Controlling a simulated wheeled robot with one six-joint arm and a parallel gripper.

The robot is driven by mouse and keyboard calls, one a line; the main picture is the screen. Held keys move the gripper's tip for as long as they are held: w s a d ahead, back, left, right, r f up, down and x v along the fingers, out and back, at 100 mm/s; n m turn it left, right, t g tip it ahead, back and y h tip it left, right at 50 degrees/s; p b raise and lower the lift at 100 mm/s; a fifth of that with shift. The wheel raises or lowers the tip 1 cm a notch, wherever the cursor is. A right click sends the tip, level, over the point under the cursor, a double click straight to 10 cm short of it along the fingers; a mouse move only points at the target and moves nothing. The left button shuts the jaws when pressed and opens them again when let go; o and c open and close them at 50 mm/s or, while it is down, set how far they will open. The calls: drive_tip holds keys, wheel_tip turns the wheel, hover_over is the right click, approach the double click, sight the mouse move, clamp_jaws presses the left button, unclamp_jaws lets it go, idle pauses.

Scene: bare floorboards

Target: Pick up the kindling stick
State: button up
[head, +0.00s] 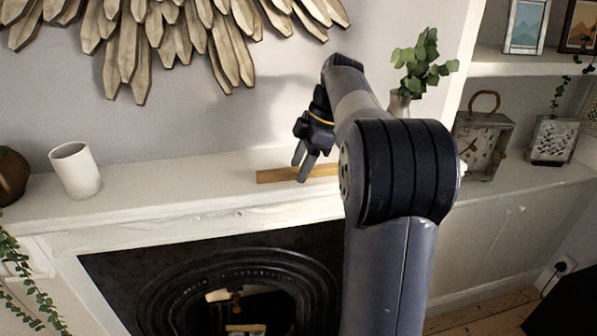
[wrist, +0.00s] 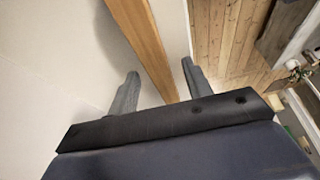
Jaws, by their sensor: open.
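The kindling stick (head: 280,174) is a plain, straight piece of light brown wood. It lies lengthwise on the white mantel shelf, and its right part is hidden behind my arm in the head view. My gripper (head: 304,170) is over the stick with its fingers pointing down and open. In the wrist view the stick (wrist: 146,45) runs down between the two spread fingers of my gripper (wrist: 160,88), closer to the right finger. I cannot tell whether either finger touches it.
A white cup (head: 76,171) stands on the mantel (head: 170,198) at the left, beside a brown round vase (head: 12,176). A leafy plant (head: 421,62) stands behind my arm, with a clock (head: 482,146) to its right. The fireplace opening (head: 240,285) is below.

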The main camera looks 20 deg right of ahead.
drive_tip(key=shift+f, duration=0.1)
clamp_jaws()
idle(0.5)
